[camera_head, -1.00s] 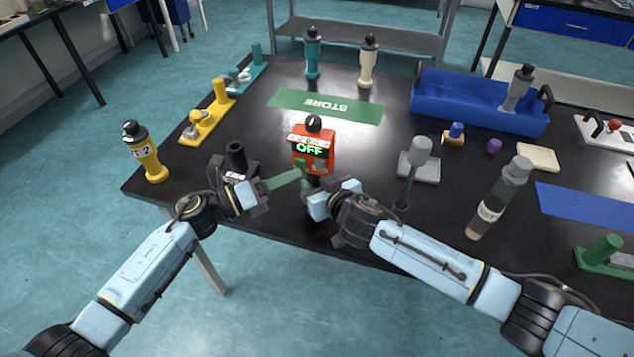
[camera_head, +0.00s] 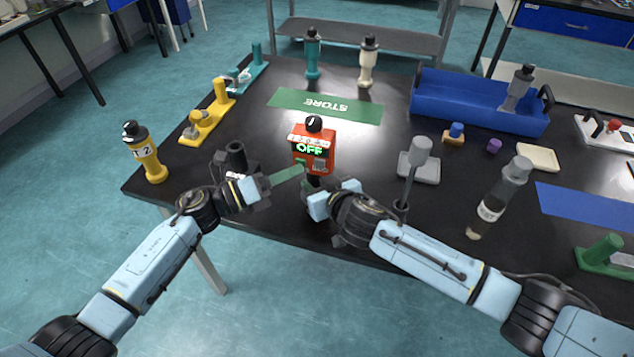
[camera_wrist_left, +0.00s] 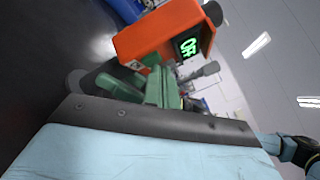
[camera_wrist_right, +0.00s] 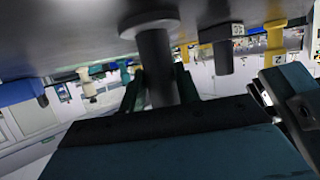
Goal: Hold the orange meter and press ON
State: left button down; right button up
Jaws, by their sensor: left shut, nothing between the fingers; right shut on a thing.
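The orange meter (camera_head: 315,158) stands upright near the table's front edge, with a black knob on top and a lit green OFF display (camera_head: 309,149). My right gripper (camera_wrist_right: 158,88) is shut around the meter's dark grey handle (camera_wrist_right: 154,50), below its orange body. My left gripper (camera_head: 302,168) is shut and empty, its green fingertips at the lower front of the meter. In the left wrist view, the fingers (camera_wrist_left: 150,87) lie close beside the orange case (camera_wrist_left: 160,35); I cannot tell whether they touch. The part of the face behind the fingertips is hidden.
A dark grey holder (camera_head: 236,158) stands just behind my left gripper. A grey stand with a rod (camera_head: 419,165) and a clear bottle (camera_head: 497,200) are right of the meter. The green STORE mat (camera_head: 330,104) behind it is empty. A blue tray (camera_head: 470,105) is at back right.

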dwell(0.3)
pick_arm(q)
jog(key=shift+s+a, duration=0.2)
jog(key=shift+s, duration=0.35)
jog(key=s+a, duration=0.2)
jog(key=s, duration=0.3)
jog(key=shift+s, duration=0.35)
pick_arm(e)
jog(key=o, duration=1.2)
pick_arm(q)
jog(key=shift+d, duration=0.1)
pick_arm(e)
jog(key=shift+s, duration=0.15)
